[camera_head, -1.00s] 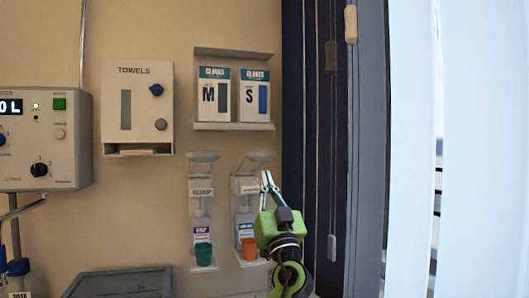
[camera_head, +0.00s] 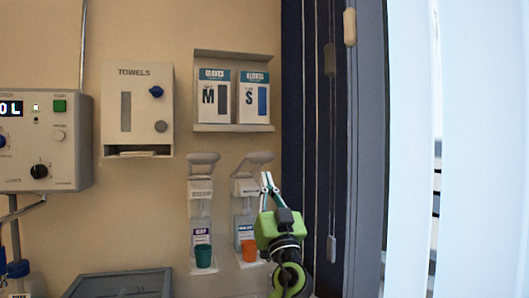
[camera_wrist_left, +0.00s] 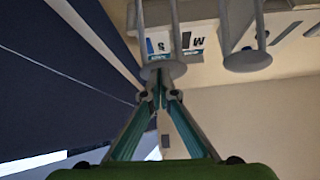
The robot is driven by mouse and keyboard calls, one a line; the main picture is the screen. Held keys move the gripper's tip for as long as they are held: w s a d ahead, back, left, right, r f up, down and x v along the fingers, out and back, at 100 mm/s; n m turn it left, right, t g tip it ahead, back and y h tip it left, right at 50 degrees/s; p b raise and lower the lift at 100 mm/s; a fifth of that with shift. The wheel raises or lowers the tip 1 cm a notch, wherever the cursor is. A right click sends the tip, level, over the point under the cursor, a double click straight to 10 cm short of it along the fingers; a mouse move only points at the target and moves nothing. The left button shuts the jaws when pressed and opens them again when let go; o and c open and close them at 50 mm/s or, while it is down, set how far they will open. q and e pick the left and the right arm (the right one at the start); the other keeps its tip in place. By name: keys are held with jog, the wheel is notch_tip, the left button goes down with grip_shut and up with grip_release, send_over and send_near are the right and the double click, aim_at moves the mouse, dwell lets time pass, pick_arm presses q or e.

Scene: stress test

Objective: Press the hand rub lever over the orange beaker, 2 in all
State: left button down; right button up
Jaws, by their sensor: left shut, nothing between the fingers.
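The hand rub dispenser (camera_head: 245,187) is the right one of two on the wall. Its grey lever (camera_head: 259,158) angles up to the right. The orange beaker (camera_head: 249,250) stands upright on the shelf below it. My left gripper (camera_head: 267,177) is shut and empty, pointing up just below the lever's right end. In the left wrist view, the left fingertips (camera_wrist_left: 160,94) meet close to the rounded lever end (camera_wrist_left: 163,71); I cannot tell whether they touch. My right gripper is not in view.
The soap dispenser (camera_head: 200,188) hangs to the left, with a teal beaker (camera_head: 203,256) below. Glove boxes (camera_head: 214,97) sit on a shelf above. A towel dispenser (camera_head: 138,85) and control box (camera_head: 62,160) are further left. The dark window blind (camera_head: 313,130) is close on the right.

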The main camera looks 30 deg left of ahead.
pick_arm(q)
jog(key=v, duration=1.2)
dwell(0.5)
